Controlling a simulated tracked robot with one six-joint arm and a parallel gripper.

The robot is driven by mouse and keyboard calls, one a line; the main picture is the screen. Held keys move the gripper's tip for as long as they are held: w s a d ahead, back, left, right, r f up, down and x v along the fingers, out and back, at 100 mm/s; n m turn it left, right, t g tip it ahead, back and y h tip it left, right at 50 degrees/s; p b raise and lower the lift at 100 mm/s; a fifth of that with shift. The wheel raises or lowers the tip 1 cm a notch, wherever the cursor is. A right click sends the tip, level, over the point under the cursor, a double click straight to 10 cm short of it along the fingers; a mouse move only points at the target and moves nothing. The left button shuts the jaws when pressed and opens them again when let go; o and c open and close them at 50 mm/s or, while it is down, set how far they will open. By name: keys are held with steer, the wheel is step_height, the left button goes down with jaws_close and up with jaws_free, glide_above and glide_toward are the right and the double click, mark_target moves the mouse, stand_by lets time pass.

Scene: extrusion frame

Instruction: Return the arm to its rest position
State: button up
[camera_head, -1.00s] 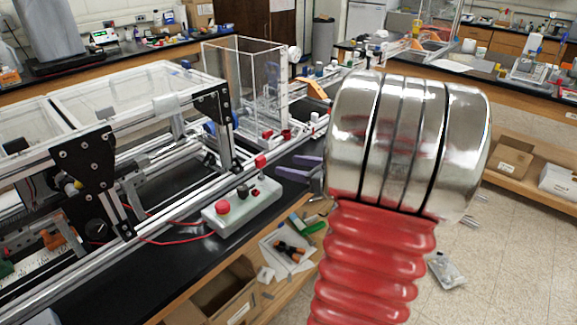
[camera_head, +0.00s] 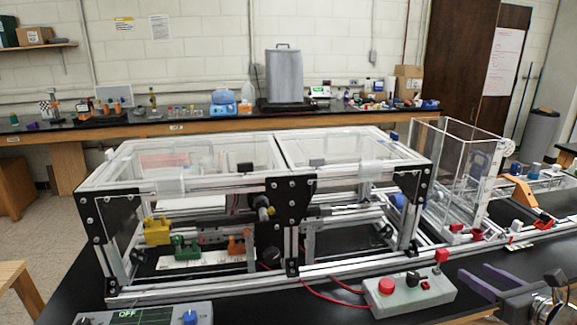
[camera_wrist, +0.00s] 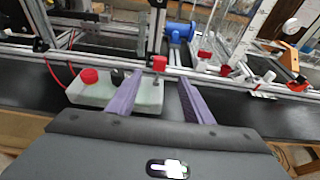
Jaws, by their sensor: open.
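My gripper (camera_head: 474,273) shows at the lower right of the head view, with two purple fingers spread apart. In the wrist view my gripper (camera_wrist: 162,78) has the same fingers spread, with nothing held between them. A pale control box (camera_head: 415,297) with a red button (camera_head: 387,286) stands on the black bench just left of the fingers. In the wrist view the control box (camera_wrist: 90,95) lies beyond and partly behind the left finger. I cannot tell whether they touch. Most of my arm is out of the head view.
The extrusion frame (camera_head: 280,181) with clear panels fills the middle of the bench. A clear upright box (camera_head: 455,165) stands right of it. A grey device (camera_head: 145,315) marked OFF sits at the front left. A red cable runs to the control box.

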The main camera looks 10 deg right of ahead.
steer(key=s+a+f+n+g+y, duration=0.1)
steer(key=s+a+f+n+g, duration=0.15)
steer(key=a+n, duration=0.35)
steer(key=s+a+f+n+g+y, duration=0.1)
steer(key=s+a+f+n+g, duration=0.1)
steer(key=a+n+g, duration=0.3)
steer(key=s+a+f+n+g+y, duration=0.1)
steer(key=s+a+f+n+g, duration=0.15)
steer(key=a+n, duration=0.5)
steer(key=s+a+r+n+h, duration=0.1)
steer(key=a+r+n, duration=0.2)
steer(key=a+n, duration=0.2)
steer(key=s+a+r+n+h, duration=0.1)
steer(key=a+r+n, duration=0.2)
steer(key=a+n, duration=0.3)
steer(key=s+a+r+n+t+h, duration=0.1)
steer(key=s+a+r+n, duration=0.1)
steer(key=a+n, duration=0.4)
steer(key=shift+a+r, duration=0.75)
steer(key=shift+a, duration=0.4)
